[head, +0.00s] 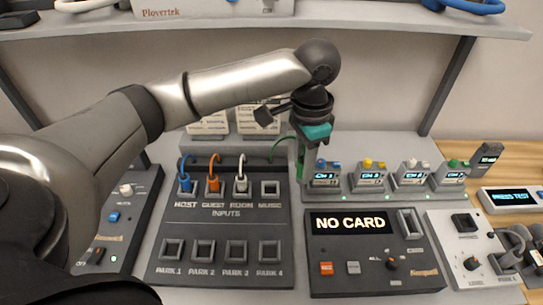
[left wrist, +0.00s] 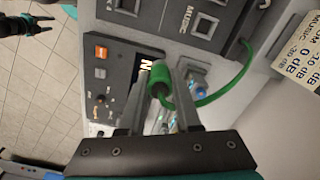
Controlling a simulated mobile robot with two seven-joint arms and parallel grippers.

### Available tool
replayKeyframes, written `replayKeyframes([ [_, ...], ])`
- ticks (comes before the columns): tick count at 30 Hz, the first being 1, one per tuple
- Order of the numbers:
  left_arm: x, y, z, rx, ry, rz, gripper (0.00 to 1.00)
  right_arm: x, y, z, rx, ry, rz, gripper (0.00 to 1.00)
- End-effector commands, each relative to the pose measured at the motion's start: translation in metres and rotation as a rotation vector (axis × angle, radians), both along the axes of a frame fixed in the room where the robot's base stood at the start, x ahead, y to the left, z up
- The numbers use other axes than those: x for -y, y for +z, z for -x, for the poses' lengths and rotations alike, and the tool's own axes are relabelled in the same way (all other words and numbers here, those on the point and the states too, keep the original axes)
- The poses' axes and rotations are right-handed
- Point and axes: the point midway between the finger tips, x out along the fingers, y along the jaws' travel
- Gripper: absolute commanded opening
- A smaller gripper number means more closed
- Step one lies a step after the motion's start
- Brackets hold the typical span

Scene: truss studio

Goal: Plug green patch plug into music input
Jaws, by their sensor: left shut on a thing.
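My left gripper (head: 303,158) is shut on the green patch plug (left wrist: 160,78), held in the air right of the input panel. In the head view the plug is mostly hidden by the gripper; a green cable (head: 280,146) runs from it to the panel's back. The music input (head: 270,188) is an empty square socket at the right end of the inputs row. It also shows in the left wrist view (left wrist: 204,26), apart from the plug. My right gripper (left wrist: 38,24) shows small over the floor in the left wrist view, its fingers apart and empty.
Blue (head: 185,184), orange (head: 213,183) and white (head: 241,183) plugs fill the host, guest and room inputs. The park sockets (head: 203,250) below are empty. A NO CARD console (head: 365,250) and a row of small display units (head: 370,180) stand to the right.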

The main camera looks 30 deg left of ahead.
Motion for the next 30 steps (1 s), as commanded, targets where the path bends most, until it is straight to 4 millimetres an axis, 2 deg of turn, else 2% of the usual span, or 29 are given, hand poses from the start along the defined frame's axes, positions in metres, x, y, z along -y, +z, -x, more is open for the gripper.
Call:
replayKeyframes([
  [6,-0.019,-0.014,-0.023,-0.005,-0.271,0.002,0.00,0.002,0.015,-0.003,0.005,0.000,0.002,0.50],
  [14,-0.048,-0.039,-0.040,-0.005,-0.608,0.002,0.00,0.003,0.030,-0.003,0.006,0.001,0.004,0.50],
  [24,-0.090,-0.075,-0.043,-0.004,-1.014,0.001,0.00,0.003,0.047,-0.004,0.006,0.000,0.004,0.50],
  [30,-0.102,-0.087,-0.041,-0.002,-1.137,0.000,0.00,0.003,0.050,-0.004,0.006,0.000,0.004,0.50],
])
